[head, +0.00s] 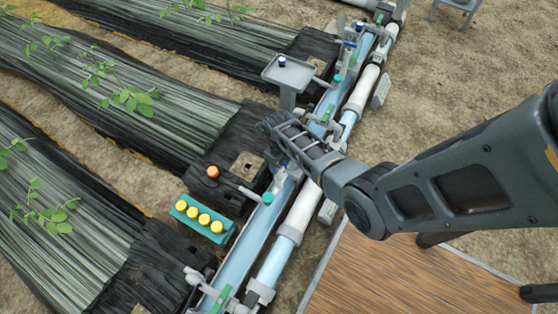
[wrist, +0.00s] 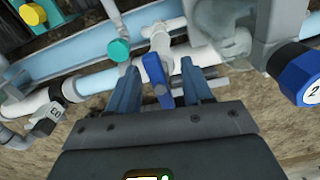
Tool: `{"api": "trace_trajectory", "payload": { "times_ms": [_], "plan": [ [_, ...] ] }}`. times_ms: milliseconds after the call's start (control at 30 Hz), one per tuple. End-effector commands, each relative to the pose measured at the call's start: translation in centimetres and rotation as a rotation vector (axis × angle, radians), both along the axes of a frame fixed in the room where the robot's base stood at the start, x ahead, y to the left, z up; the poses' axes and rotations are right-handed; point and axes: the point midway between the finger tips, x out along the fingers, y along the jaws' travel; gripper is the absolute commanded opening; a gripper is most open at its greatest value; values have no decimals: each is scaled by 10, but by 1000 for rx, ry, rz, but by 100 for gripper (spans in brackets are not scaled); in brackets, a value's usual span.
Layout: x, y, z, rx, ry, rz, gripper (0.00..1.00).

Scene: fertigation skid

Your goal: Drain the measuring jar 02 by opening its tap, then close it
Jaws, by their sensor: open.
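In the wrist view, a tap with a blue handle (wrist: 155,74) sits on a white fitting of the pipe line. My gripper (wrist: 159,78) is open, with one blue finger on each side of this handle. I cannot tell whether the fingers touch it. In the head view, my gripper (head: 277,130) is over the pipe line and hides the tap there. I cannot tell which vessel is measuring jar 02.
A teal knob (wrist: 118,50) is close to the left finger. In the head view, a teal rack with yellow caps (head: 203,217), a grey stand (head: 287,75) and an orange-red knob (head: 212,171) lie left of the pipes. A wooden tabletop (head: 400,285) is at lower right.

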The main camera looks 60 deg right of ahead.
Motion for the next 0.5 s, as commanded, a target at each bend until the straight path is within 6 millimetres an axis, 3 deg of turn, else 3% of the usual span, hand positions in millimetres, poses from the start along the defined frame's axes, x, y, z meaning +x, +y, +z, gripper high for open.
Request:
{"api": "trace_trajectory", "payload": {
  "times_ms": [233,500],
  "plan": [
    [0,0,5,-1,-1,1,50],
    [1,0,42,-1,-1,1,50]
  ]
}}
